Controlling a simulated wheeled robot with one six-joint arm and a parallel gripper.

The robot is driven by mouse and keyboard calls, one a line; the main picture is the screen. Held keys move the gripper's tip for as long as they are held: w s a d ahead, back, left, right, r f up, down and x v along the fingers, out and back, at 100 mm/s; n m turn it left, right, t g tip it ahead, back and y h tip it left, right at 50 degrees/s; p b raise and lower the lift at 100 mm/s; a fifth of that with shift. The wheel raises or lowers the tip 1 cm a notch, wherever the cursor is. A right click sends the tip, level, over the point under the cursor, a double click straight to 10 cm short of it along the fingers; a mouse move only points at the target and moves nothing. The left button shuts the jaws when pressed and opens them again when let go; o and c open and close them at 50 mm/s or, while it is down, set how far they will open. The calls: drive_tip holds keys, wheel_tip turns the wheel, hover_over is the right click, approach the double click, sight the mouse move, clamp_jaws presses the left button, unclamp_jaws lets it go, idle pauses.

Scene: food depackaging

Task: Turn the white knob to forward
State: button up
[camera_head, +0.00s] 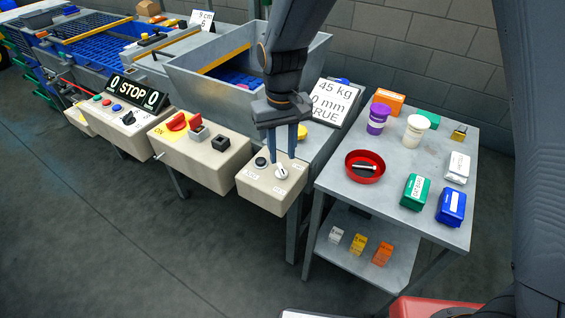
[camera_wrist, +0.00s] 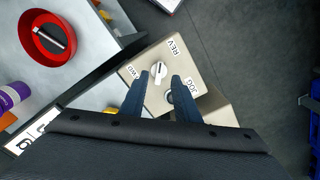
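The white knob (camera_head: 281,172) sits on top of a beige control box (camera_head: 262,190). It also shows in the wrist view (camera_wrist: 158,69), between labels reading FWD on its left, REV at its upper right and JOG at its right. Its handle stands nearly upright in that picture, tilted slightly; I cannot tell which setting it is on. My gripper (camera_head: 283,156) points down at the box with two dark blue fingers apart. In the wrist view my gripper (camera_wrist: 162,77) has one fingertip on each side of the knob, with visible gaps; I see no contact.
A black round button (camera_head: 261,161) is beside the knob. A second beige box with a red switch (camera_head: 177,122) stands to the left. A grey table (camera_head: 395,150) to the right holds a red bowl (camera_head: 351,175) and several small packages. A metal hopper (camera_head: 205,85) stands behind.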

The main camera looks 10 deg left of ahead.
sight(283, 171)
drive_tip(key=shift+f+p, duration=0.7)
drive_tip(key=shift+f, duration=2.25)
clamp_jaws()
